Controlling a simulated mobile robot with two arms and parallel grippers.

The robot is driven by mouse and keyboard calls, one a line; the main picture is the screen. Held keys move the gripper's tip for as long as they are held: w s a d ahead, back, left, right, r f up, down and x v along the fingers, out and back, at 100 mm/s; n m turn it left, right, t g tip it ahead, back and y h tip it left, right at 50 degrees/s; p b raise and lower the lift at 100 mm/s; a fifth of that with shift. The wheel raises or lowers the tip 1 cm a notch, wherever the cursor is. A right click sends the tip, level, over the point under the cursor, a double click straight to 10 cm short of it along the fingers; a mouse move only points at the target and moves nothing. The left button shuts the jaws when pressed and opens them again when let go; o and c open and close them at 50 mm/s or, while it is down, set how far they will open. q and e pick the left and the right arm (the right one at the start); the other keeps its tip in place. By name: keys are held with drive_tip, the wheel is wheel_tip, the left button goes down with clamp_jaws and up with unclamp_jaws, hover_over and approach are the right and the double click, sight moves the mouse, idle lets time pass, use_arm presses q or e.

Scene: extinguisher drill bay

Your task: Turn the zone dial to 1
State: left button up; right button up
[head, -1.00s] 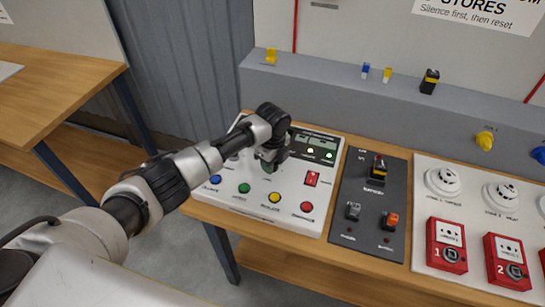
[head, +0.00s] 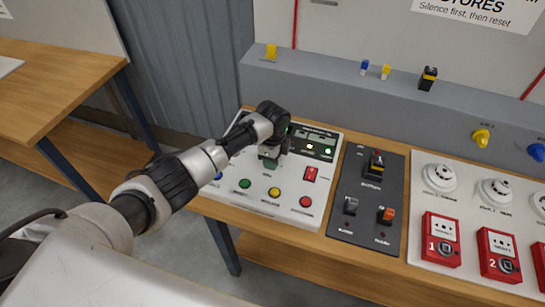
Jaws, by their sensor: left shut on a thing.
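The white control panel (head: 232,197) lies on the wooden bench. My left gripper (head: 268,160) points down at its middle, below the display (head: 318,143). It is shut on what I take to be the zone dial, which the jaws and wrist almost wholly hide. A small dark green patch shows at the fingertips; I cannot tell whether it is part of the dial. The dial's pointer and numbers cannot be read. My right gripper is not in view.
Green (head: 245,183), yellow (head: 274,191) and red (head: 306,201) buttons line the panel's front; a red switch (head: 311,174) sits right of the gripper. A dark switch panel (head: 362,220), red call points (head: 440,240) and white detectors (head: 441,177) stand further right.

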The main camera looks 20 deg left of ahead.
use_arm(q)
drive_tip(key=shift+w+r, duration=0.1)
drive_tip(key=o, duration=0.9)
wheel_tip(320, 180, up, 11)
drive_tip(key=shift+f+b, duration=0.15)
drive_tip(key=shift+b, duration=0.85)
